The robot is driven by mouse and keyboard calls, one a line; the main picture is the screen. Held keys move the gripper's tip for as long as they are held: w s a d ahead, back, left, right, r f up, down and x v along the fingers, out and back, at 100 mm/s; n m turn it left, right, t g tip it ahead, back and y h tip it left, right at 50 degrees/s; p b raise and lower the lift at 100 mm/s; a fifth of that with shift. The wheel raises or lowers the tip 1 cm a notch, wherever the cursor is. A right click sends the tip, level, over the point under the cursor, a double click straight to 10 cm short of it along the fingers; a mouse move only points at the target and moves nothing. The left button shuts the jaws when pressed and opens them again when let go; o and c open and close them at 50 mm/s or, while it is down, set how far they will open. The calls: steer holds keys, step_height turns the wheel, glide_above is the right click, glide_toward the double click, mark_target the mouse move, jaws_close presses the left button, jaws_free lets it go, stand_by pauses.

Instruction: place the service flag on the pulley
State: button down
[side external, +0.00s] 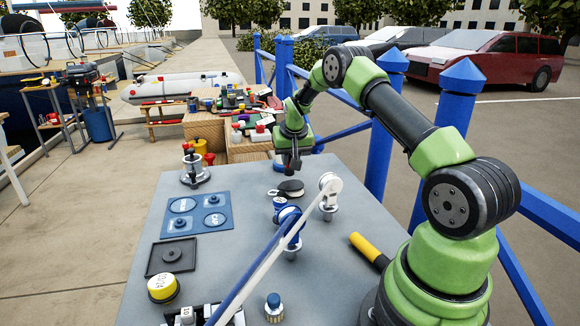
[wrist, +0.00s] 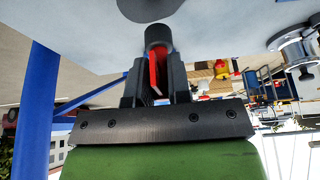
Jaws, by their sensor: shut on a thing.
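My gripper (side external: 292,166) points down over the far end of the grey table. In the wrist view my gripper (wrist: 157,66) is shut on a small piece with a red strip, which I take to be the service flag (wrist: 154,76); a dark round end shows beyond the fingertips. A dark flat disc with a pale side, likely the pulley (side external: 291,188), lies on the table just below my gripper. Part of the dark disc also shows at the top edge of the wrist view (wrist: 148,8). The flag appears apart from the disc. In the side view the flag is too small to make out.

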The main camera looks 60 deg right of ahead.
steer(key=shift+f, duration=1.25)
steer(key=shift+f, duration=0.1)
steer(key=c, duration=1.1)
jaws_free()
